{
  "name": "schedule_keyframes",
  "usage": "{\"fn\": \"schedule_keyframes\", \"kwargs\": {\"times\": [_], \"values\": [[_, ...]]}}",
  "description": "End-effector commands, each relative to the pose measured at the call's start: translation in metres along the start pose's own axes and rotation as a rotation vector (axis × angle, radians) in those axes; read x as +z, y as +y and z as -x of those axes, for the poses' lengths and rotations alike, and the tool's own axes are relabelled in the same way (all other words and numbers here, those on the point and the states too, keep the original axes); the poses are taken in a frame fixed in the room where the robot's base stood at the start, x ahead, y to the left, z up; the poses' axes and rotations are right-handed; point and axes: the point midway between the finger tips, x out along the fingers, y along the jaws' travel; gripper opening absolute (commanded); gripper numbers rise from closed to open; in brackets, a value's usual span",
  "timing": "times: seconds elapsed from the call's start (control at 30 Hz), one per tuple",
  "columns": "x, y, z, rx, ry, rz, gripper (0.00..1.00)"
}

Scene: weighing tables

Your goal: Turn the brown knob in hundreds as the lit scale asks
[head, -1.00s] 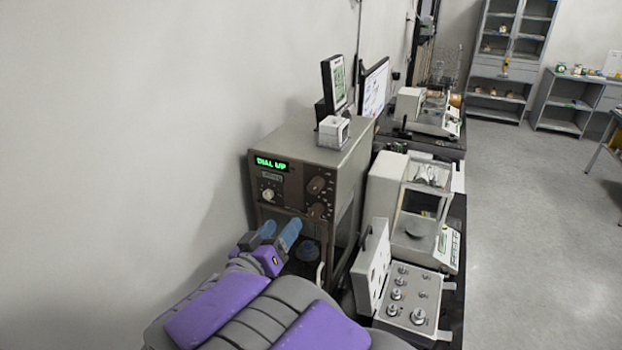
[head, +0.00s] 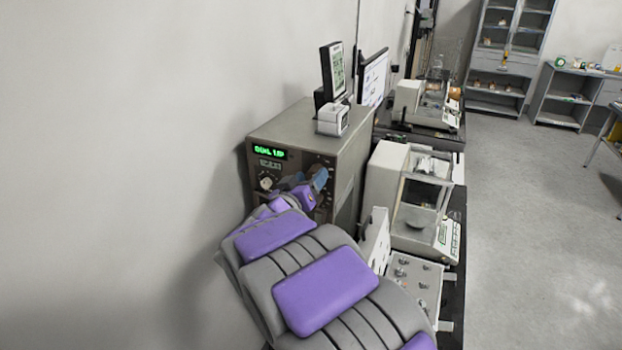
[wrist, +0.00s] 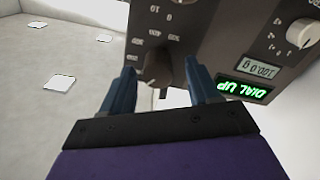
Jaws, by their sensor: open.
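The lit scale (head: 270,125) is a grey-brown cabinet against the wall. Its green display (head: 269,149) reads DIAL UP, also seen inverted in the wrist view (wrist: 243,91). My gripper (head: 310,181) is in front of the panel and hides the brown knob in the head view. In the wrist view, the dark brown knob (wrist: 158,64) sits between the open blue fingertips of my gripper (wrist: 160,72), with number marks around it. I cannot tell whether the fingers touch it. A pale knob (head: 266,183) is on the panel's left, at the upper right in the wrist view (wrist: 302,33).
A small white box (head: 332,120) and a monitor stand on the cabinet. To the right are a glass-sided balance (head: 424,200) and an open case of weights (head: 427,283). Another balance (head: 432,110) stands behind. The floor at far right is clear.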

Motion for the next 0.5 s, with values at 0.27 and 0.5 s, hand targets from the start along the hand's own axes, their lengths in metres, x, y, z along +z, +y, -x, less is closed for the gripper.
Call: {"fn": "schedule_keyframes", "kwargs": {"times": [0.27,0.5], "values": [[0.0,0.0,-0.017,0.001,0.001,0.0,0.61],[-0.001,0.0,-0.017,0.0,0.001,0.0,0.6]]}}
